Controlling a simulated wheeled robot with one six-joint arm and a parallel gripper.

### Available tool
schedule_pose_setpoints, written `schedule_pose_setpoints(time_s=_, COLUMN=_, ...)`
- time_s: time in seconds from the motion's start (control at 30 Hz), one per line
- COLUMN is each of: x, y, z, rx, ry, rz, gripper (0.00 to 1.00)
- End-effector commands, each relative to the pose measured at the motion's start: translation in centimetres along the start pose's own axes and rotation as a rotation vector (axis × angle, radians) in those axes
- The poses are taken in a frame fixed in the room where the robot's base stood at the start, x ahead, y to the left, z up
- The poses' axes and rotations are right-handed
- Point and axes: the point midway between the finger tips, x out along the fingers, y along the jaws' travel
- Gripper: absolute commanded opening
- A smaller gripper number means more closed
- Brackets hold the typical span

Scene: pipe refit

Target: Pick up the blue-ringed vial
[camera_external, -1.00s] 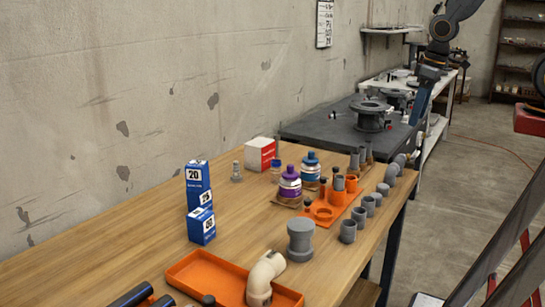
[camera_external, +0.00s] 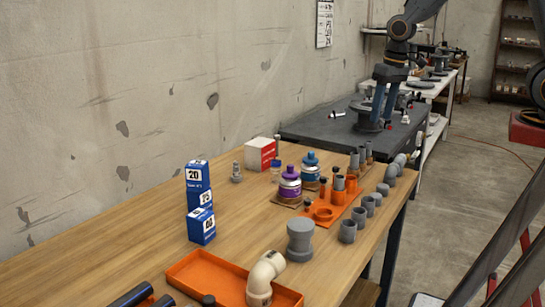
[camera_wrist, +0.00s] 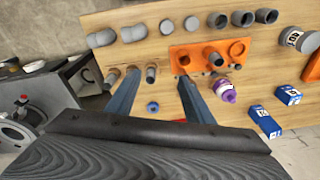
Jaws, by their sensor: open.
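A small clear vial with a blue band (camera_external: 276,172) stands on the wooden bench beside the red-and-white box in the external view. It looks like the blue-ringed vial, but it is small there, and I cannot pick it out in the wrist view. My gripper (camera_external: 385,106) points down over the dark table beyond the bench, well apart from the vial. Its two blue fingers are spread and hold nothing. In the wrist view my gripper (camera_wrist: 157,80) spans a view of the bench, with a grey pipe piece and a blue cap (camera_wrist: 152,106) showing between the fingers.
A purple-capped bottle (camera_external: 290,185) and a blue-capped bottle (camera_external: 311,170) stand near the vial. An orange holder (camera_external: 325,213) and several grey pipe pieces line the right edge. The red-and-white box (camera_external: 260,154) stands behind.

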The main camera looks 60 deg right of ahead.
Motion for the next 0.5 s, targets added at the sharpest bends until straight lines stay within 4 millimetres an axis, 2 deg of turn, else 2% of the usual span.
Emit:
schedule_pose_setpoints(time_s=0.03, x=1.8, y=-1.6, z=-2.7, rx=0.067, ry=-0.011, rz=0.002, gripper=0.48)
schedule_pose_setpoints(time_s=0.2, x=5.2, y=-6.8, z=-10.2, rx=0.334, ry=-0.046, rz=0.019, gripper=0.48)
schedule_pose_setpoints(time_s=0.4, x=9.7, y=-13.1, z=-17.2, rx=0.647, ry=-0.08, rz=0.054, gripper=0.48)
schedule_pose_setpoints(time_s=0.5, x=11.9, y=-16.0, z=-19.8, rx=0.796, ry=-0.09, rz=0.075, gripper=0.48)
